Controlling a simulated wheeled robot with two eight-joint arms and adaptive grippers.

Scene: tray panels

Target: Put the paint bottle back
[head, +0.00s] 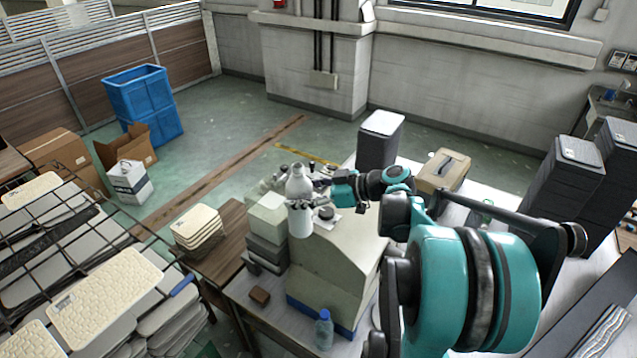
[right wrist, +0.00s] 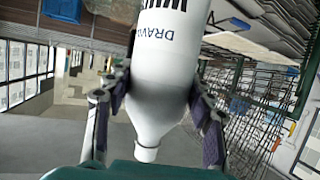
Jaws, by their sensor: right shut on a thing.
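The white paint bottle (head: 299,184) is in the middle of the head view, upright with its narrow neck at the top. My right gripper (head: 302,203) is shut around it, with a finger on each side. In the right wrist view the bottle (right wrist: 160,70) appears neck-down between the finger pads, with dark lettering on its side. The bottle's lower end shows below the fingers, in front of a beige box-shaped unit (head: 335,262). I cannot tell whether its base touches anything. My left gripper is not in view.
A stack of pale and grey boxes (head: 268,220) stands just left of the bottle. A small blue-capped bottle (head: 323,330) stands at the table's front. Cream trays (head: 198,228), a beige case (head: 444,172) and dark panel stacks (head: 560,180) surround the area. Open floor lies behind.

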